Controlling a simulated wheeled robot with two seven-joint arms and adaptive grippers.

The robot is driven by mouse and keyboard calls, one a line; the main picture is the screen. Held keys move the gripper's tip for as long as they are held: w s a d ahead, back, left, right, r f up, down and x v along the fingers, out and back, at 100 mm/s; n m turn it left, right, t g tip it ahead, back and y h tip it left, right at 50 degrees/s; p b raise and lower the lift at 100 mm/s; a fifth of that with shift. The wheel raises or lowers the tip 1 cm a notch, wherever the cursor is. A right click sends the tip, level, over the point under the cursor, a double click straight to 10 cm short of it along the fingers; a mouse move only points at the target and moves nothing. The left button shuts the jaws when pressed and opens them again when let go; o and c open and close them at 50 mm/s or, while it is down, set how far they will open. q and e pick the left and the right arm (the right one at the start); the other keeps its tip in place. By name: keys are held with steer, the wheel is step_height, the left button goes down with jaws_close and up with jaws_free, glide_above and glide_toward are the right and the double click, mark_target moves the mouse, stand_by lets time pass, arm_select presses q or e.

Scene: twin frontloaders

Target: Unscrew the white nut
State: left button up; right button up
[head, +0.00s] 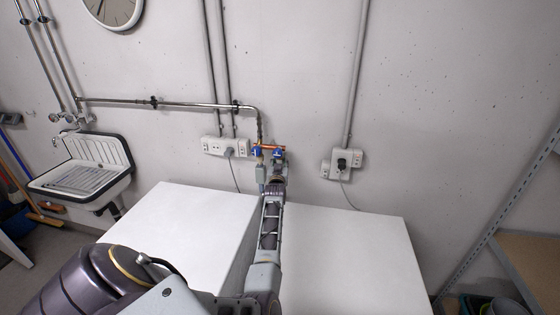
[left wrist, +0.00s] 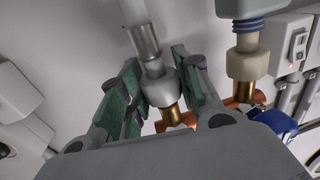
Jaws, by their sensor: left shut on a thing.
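The white nut (left wrist: 160,86) sits on a brass fitting (left wrist: 176,115) at the lower end of a metal-sleeved white hose (left wrist: 145,42) in the left wrist view. My left gripper (left wrist: 157,80) has its green-padded fingers on either side of the nut and is shut on it. In the head view my left arm reaches up to the wall taps, and the gripper (head: 277,172) hides the nut there. A second, cream nut (left wrist: 247,64) is beside it, under a grey hose end with a blue ring. My right gripper is not in view.
Blue tap handles (head: 257,151) sit on a copper pipe (head: 270,147) close to the gripper. Two white machine tops (head: 190,220) (head: 350,250) stand below. Wall sockets (head: 225,147) (head: 342,162) flank the taps. A sink (head: 85,175) is at left, shelving (head: 520,220) at right.

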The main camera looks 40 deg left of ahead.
arm_select(q)
steer(key=shift+a+r+m+p, duration=0.15)
steer(key=shift+r+m+p, duration=0.15)
steer(key=shift+f+m+t+h+p, duration=0.2)
steer(key=shift+m+t+h+p, duration=0.15)
steer(key=shift+h+p, duration=0.2)
steer(key=shift+r+t+h, duration=0.15)
steer(key=shift+t+h, duration=0.1)
steer(key=shift+h, duration=0.1)
steer(key=shift+m+t+h+p, duration=0.35)
steer(key=shift+m+h, duration=0.1)
steer(key=shift+h, duration=0.15)
steer(key=shift+m+t+h, duration=0.55)
steer(key=shift+m+h, duration=0.45)
steer(key=shift+h, duration=0.4)
steer(key=shift+f+m+h+b, duration=0.2)
steer(key=shift+m+h+b, duration=0.5)
steer(key=shift+h, duration=0.4)
steer(key=shift+d, duration=0.2)
steer(key=o, duration=0.8)
steer(key=shift+d, duration=0.1)
